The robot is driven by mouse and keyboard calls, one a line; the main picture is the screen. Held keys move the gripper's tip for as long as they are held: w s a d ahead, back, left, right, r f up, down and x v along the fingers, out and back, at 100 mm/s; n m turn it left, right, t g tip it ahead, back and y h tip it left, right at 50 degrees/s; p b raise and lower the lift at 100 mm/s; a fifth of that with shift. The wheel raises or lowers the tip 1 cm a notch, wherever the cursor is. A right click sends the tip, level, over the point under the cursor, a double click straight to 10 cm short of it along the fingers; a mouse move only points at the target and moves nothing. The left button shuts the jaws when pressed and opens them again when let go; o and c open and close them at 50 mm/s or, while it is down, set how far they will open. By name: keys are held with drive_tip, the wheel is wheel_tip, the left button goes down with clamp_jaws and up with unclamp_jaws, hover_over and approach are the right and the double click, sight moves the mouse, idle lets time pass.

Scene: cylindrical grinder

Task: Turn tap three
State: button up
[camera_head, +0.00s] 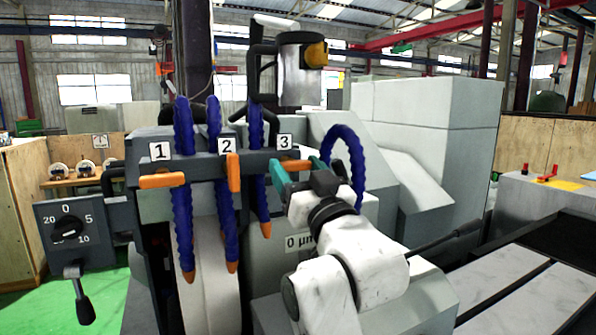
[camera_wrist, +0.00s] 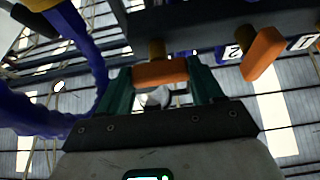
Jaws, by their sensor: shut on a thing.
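Tap three's orange handle (camera_head: 296,165) lies roughly level below the label 3 (camera_head: 285,141) on the dark manifold bar. My gripper (camera_head: 298,170) has its teal fingers at the two ends of this handle, shut on it. In the wrist view the orange handle (camera_wrist: 160,73) spans between the teal fingers of my gripper (camera_wrist: 160,84), with its brass stem above. Tap two's orange handle (camera_head: 233,172) stands upright, and it also shows in the wrist view (camera_wrist: 263,54). Tap one's orange handle (camera_head: 162,181) lies level.
Blue coolant hoses (camera_head: 183,225) with orange nozzles hang from the bar, and another blue hose (camera_head: 351,160) arches just right of my gripper. A dial box (camera_head: 75,234) with a lever is at left. The grey machine housing (camera_head: 430,115) stands behind at right.

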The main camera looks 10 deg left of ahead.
drive_tip(key=shift+f+n+b, duration=0.1)
drive_tip(key=shift+n+b, duration=0.25)
drive_tip(key=shift+n, duration=0.05)
drive_tip(key=shift+d+n+g+y, duration=0.1)
drive_tip(key=shift+n+g+y, duration=0.2)
drive_tip(key=n+g+y+b, duration=0.1)
drive_tip(key=n+g+b, duration=0.1)
drive_tip(key=n, duration=0.2)
drive_tip(key=n+g+y+b, duration=0.1)
drive_tip(key=n+g+b, duration=0.1)
drive_tip(key=n, duration=0.3)
drive_tip(key=n+g+y+b, duration=0.1)
drive_tip(key=n+g+b, duration=0.1)
drive_tip(key=n, duration=0.3)
drive_tip(key=shift+w+d+b, duration=0.1)
drive_tip(key=shift+w+b, duration=0.05)
drive_tip(key=shift+b, duration=0.7)
drive_tip(key=n, duration=0.1)
drive_tip(key=n+g, duration=0.1)
drive_tip(key=n, duration=0.1)
drive_tip(key=shift+r, duration=0.3)
drive_tip(key=shift+n+g+h+p, duration=0.65)
drive_tip(key=shift+n+p, duration=0.5)
drive_tip(key=shift+n, duration=0.85)
drive_tip(key=shift+f, duration=0.1)
